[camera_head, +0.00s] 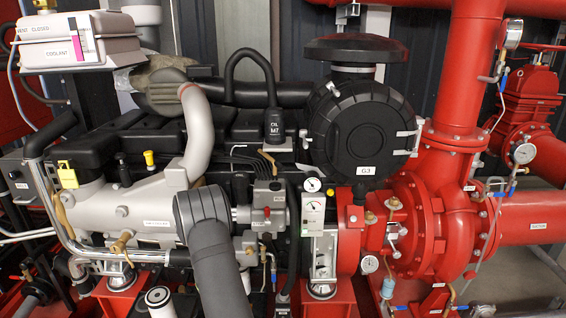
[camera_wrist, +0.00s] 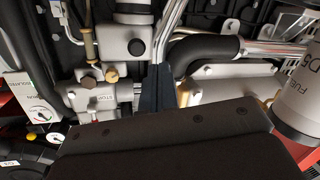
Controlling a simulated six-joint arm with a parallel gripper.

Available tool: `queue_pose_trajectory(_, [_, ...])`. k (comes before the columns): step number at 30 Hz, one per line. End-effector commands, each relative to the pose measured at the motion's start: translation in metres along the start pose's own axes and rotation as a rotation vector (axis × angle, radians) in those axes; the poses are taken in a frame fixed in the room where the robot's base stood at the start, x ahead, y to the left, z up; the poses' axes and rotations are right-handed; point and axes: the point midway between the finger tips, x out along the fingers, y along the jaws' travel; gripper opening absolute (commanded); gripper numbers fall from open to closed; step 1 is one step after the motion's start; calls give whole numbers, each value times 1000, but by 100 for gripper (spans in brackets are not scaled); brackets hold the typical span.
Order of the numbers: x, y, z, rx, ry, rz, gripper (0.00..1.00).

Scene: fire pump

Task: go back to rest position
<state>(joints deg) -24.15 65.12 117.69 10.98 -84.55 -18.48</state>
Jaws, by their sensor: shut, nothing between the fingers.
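My gripper (camera_wrist: 157,72) shows in the wrist view as dark, narrow fingers held together, with nothing between them. Its broad dark body (camera_wrist: 170,145) fills the bottom middle of that view. The fingers overlap the view of the engine's metal parts, and I cannot tell how far away those parts are. In the head view I cannot make out the fingers. A thick dark grey arm link of mine crosses the lower middle there and hides part of the engine.
The engine fills the left and middle, with a black round housing (camera_head: 363,133) marked G3. A grey valve block (camera_head: 268,212) and a white gauge panel (camera_head: 313,217) stand right of my arm. The red pump (camera_head: 447,215) and pipes fill the right. Little free room shows between parts.

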Motion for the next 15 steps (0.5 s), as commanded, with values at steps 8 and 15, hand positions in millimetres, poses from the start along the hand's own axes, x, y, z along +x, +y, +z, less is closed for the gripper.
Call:
queue_pose_trajectory(8, [-12,0,3,184,38,127,0])
queue_pose_trajectory(15, [-28,3,5,327,93,233,0])
